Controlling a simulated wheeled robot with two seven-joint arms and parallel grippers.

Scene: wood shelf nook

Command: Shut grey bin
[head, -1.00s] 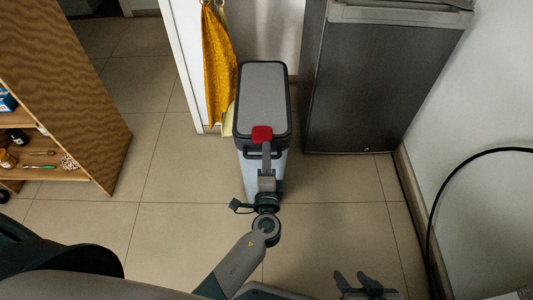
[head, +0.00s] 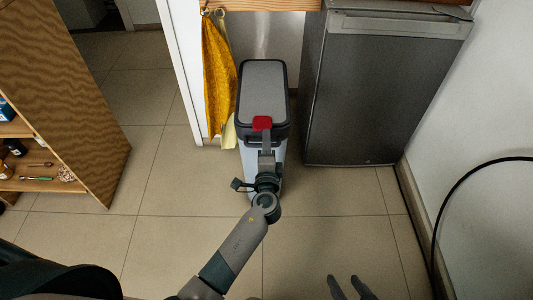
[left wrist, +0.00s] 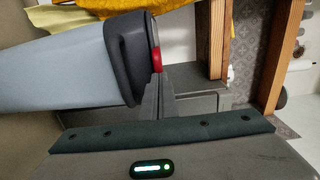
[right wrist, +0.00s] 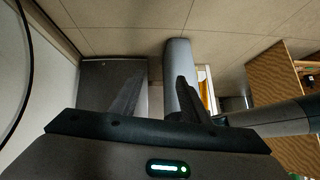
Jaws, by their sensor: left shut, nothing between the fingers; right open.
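The grey bin (head: 250,156) stands upright on the floor, with a pale body and a grey lid (head: 263,85) with a dark rim. The lid lies flat over the body, with no clear gap visible. A red tab (head: 262,123) sits at the lid's near edge. My left gripper (head: 265,136) is shut and empty, its fingertips at the red tab. In the left wrist view the fingers (left wrist: 163,85) reach up to the red tab (left wrist: 157,60) beside the dark rim; exact contact is unclear. My right gripper (head: 350,287) is open and empty, low and right of the bin.
A dark fridge (head: 375,90) stands right of the bin. A yellow cloth (head: 216,75) hangs close at its left. A wooden shelf (head: 75,110) is at the far left. A black cable (head: 450,190) runs along the right wall. Tiled floor around the bin's front is free.

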